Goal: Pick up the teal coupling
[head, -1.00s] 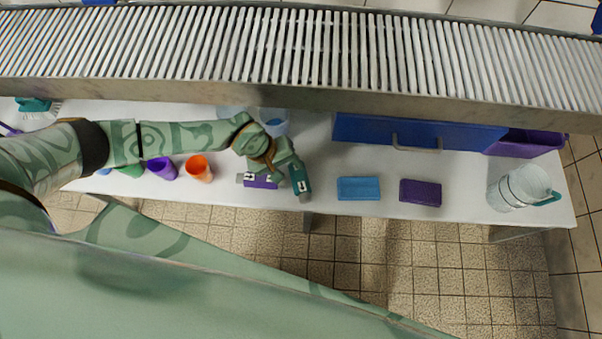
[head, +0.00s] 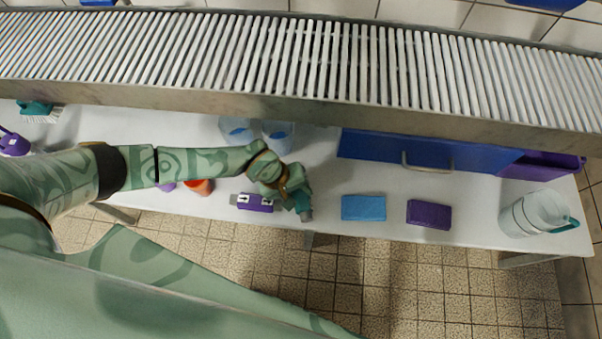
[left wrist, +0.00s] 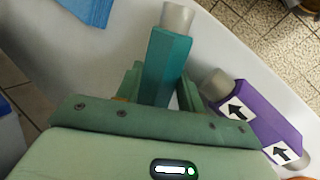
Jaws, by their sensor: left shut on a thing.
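The teal coupling (left wrist: 166,62) with its grey end is between the fingers of my left gripper (left wrist: 161,85) in the left wrist view. The gripper is shut on it, and the gripper body hides the coupling's near end. In the head view my left gripper (head: 294,193) is near the table's front edge, and part of the teal coupling (head: 302,202) shows beneath it. I cannot tell how far the coupling is above the table. A purple coupling (head: 255,203) with white arrow labels lies just left of it; it also shows in the left wrist view (left wrist: 258,118). My right gripper is out of view.
On the white table (head: 330,172) are a blue block (head: 363,208), a purple block (head: 429,214) and a clear jug (head: 531,214) to the right. Clear cups (head: 278,137) stand behind my gripper; an orange cup (head: 199,187) is left. A slatted conveyor (head: 330,65) spans the back.

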